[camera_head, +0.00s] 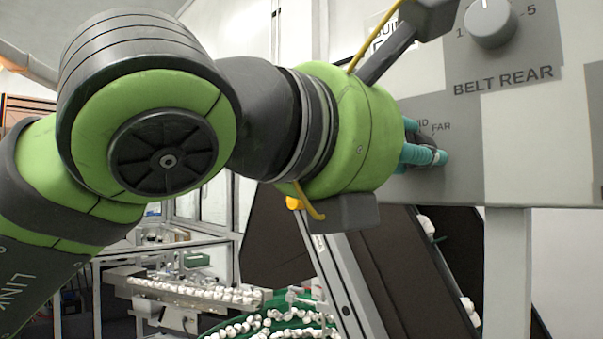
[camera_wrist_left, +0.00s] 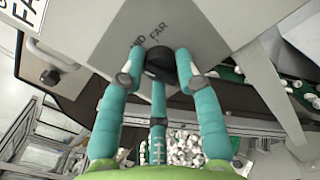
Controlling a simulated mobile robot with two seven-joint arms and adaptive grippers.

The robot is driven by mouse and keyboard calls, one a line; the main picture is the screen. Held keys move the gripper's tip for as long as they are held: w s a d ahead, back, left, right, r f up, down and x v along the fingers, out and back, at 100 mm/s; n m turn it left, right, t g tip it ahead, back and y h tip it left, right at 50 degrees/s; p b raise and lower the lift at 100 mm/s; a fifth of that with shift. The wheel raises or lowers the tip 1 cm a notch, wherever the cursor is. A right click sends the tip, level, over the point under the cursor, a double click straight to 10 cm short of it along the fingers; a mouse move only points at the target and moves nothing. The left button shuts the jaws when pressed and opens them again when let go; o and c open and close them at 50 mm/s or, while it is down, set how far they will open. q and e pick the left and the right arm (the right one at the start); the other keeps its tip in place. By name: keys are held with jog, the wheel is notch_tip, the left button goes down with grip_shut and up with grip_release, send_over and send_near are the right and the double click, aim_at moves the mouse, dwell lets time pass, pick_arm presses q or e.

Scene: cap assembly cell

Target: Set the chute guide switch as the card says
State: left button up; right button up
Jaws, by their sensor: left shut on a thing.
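The chute guide switch is a dark round knob (camera_wrist_left: 160,58) on a grey panel plate (camera_wrist_left: 108,45), under printed labels; FAR is readable and the label beside it is partly covered. The teal fingers of my left gripper (camera_wrist_left: 160,70) are shut on the knob from both sides, with a third finger below. In the head view, my left gripper (camera_head: 424,145) is at the panel, and my wrist hides most of the switch. A white card (camera_wrist_left: 28,12) is cut off by the wrist view's corner, with large letters starting "FA". My right gripper is in neither view.
A BELT REAR dial (camera_head: 490,22) sits on the panel above and right of my gripper. Dark sloping chute or belt parts (camera_head: 370,250) lie below. White caps (camera_head: 270,322) fill a green area at the bottom, and a loaded rail (camera_head: 190,292) stands left.

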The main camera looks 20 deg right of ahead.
pick_arm(q)
jog(key=m+b, duration=0.1)
jog(key=m, duration=0.3)
jog(key=shift+d+f+m+b, duration=0.1)
jog(key=shift+f+m+b, duration=0.2)
jog(key=shift+f+b, duration=0.05)
grip_shut()
jog(key=m, duration=0.2)
jog(key=shift+m, duration=0.3)
grip_release()
jog(key=shift+r+m, duration=0.1)
jog(key=shift+m, duration=1.6)
jog(key=o, duration=1.1)
jog(key=shift+c, duration=0.2)
jog(key=shift+o, duration=0.3)
jog(key=shift+w, duration=0.1)
jog(key=shift+r, duration=0.1)
